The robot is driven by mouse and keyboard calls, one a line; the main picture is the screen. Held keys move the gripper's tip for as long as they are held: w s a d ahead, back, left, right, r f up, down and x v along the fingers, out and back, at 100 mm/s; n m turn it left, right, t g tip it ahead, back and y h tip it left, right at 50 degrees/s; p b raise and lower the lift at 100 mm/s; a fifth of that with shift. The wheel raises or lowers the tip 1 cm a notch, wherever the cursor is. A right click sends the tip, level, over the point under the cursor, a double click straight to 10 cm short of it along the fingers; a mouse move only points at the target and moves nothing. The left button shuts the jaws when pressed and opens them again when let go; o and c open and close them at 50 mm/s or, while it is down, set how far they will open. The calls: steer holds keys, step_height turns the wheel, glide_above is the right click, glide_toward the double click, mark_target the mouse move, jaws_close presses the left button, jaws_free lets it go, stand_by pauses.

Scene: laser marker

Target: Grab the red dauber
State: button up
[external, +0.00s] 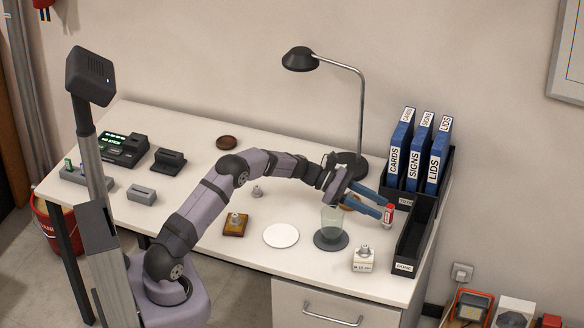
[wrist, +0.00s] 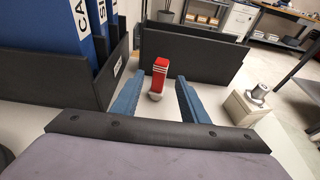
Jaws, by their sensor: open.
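The red dauber (external: 388,215) is a small upright red tube with a white label band and a pale foot. It stands on the white table near the right edge, beside a low black tray. In the wrist view the red dauber (wrist: 160,74) appears in the gap between my two blue fingers, around their tips. My gripper (external: 383,208) reaches toward it from the left, with its fingers open and apart. The wrist view shows my gripper (wrist: 158,82) with nothing clamped; a gap shows on each side of the dauber.
The low black tray (external: 402,268) is just right of the dauber. Blue binders (external: 413,150) stand in a black holder behind. A clear cup (external: 331,222), a white box (external: 363,259) and a white disc (external: 281,236) are nearby. A desk lamp (external: 361,110) rises behind my arm.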

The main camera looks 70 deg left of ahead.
mark_target(388, 222)
steer(key=shift+f+x, duration=0.15)
steer(key=shift+x, duration=1.15)
steer(key=shift+f+x, duration=0.15)
steer(key=shift+x, duration=1.15)
steer(key=shift+s+a, duration=0.1)
jaws_close()
